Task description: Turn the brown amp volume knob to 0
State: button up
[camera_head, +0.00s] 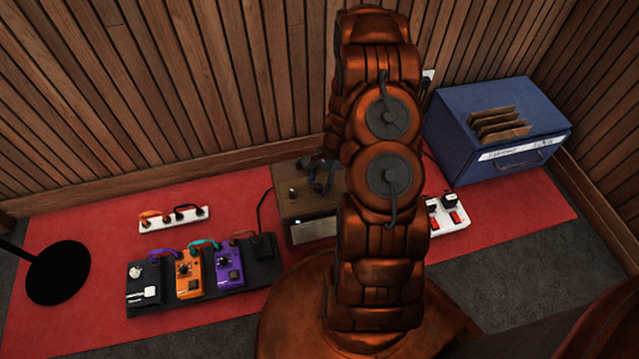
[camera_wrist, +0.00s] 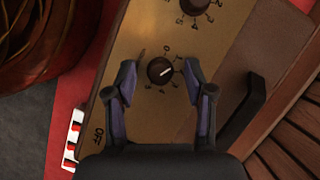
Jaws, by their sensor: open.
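The brown amp (camera_head: 306,207) stands on the red carpet, partly hidden behind my arm. In the wrist view its tan control panel (camera_wrist: 135,30) fills the middle. A round black knob (camera_wrist: 160,71) with a white pointer line sits there, with small numbers around it. The pointer is angled toward the right and slightly up in the picture; the exact number is hard to read. My gripper (camera_wrist: 158,72) is open, with one finger on each side of the knob and visible gaps. In the head view my gripper (camera_head: 322,175) is small and dark over the amp's top.
A second black knob (camera_wrist: 195,5) is at the top edge of the wrist view. A dark handle (camera_wrist: 245,105) lies right of the fingers. A pedalboard (camera_head: 262,270) lies left of the amp. A white power strip (camera_head: 449,217) and blue box (camera_head: 500,150) are to the right.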

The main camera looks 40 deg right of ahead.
grip_shut()
dwell(0.3)
jog(key=shift+r+p, duration=0.1)
jog(key=shift+p, duration=0.2)
jog(key=n+g+p, duration=0.1)
jog(key=n+p, duration=0.1)
jog(key=p, duration=0.1)
jog(key=shift+w+r+n, duration=0.1)
jog(key=shift+n, duration=0.2)
jog(key=n+g+p, duration=0.1)
jog(key=n+p, duration=0.1)
jog(key=n, duration=0.1)
jog(key=shift+a+h, duration=0.1)
jog(key=shift+h, duration=0.2)
jog(key=shift+f+n+g+p, duration=0.2)
jog(key=shift+n+g+p, duration=0.2)
jog(key=shift+n+p, duration=0.5)
jog(key=shift+n+h, duration=0.3)
jog(key=shift+n, duration=0.1)
